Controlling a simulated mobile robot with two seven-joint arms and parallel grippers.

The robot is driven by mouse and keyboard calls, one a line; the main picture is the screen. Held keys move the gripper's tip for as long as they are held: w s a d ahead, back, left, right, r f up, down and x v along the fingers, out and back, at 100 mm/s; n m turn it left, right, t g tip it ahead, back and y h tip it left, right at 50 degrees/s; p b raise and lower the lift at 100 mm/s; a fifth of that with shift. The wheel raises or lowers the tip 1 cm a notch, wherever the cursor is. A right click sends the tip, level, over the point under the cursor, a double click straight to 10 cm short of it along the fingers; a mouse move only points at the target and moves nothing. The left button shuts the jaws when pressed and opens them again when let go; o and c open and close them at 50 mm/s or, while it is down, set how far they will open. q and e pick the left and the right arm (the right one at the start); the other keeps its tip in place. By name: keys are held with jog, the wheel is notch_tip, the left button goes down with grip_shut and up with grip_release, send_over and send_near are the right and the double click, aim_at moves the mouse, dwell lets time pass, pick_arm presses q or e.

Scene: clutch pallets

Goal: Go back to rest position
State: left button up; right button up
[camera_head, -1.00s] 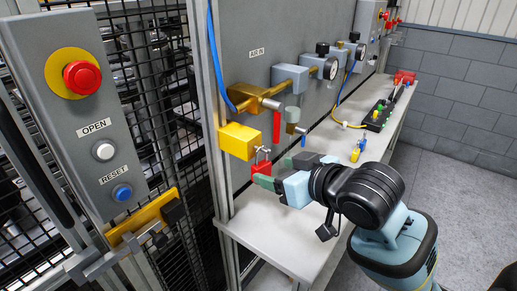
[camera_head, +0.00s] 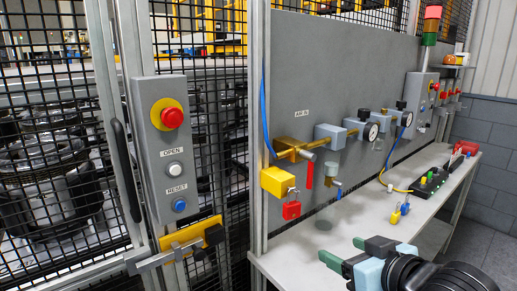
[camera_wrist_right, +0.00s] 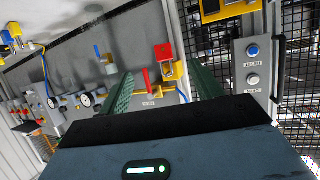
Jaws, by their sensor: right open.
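My right gripper (camera_head: 342,251) is low in the head view, above the shelf's front part. Its two green fingers are apart with nothing between them. The right wrist view shows the same open fingers (camera_wrist_right: 165,90), with the panel beyond them. A red padlock (camera_head: 292,210) hangs from the yellow lockout box (camera_head: 278,181) on the air line, up and left of my gripper and apart from it. The padlock also shows in the right wrist view (camera_wrist_right: 163,51). My left gripper is in neither view.
The grey shelf (camera_head: 285,265) runs under the air-line panel (camera_head: 340,60). Small padlocks (camera_head: 400,212) and a black box (camera_head: 430,183) stand on it. At left are the control post (camera_head: 166,150) with a red button, the yellow latch (camera_head: 190,238) and the mesh fence.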

jog(key=s+d+f+m+g+h, duration=0.1)
jog(key=s+f, duration=0.1)
jog(key=f, duration=1)
jog(key=s+d+f+m+h, duration=0.1)
jog(key=s+f, duration=0.1)
jog(key=f, duration=0.9)
jog(key=s+d+f+g+h, duration=0.1)
jog(key=s+d+f+g, duration=0.1)
jog(key=s+f, duration=1.7)
jog(key=shift+d+f+h, duration=0.15)
jog(key=shift+d+h, duration=0.15)
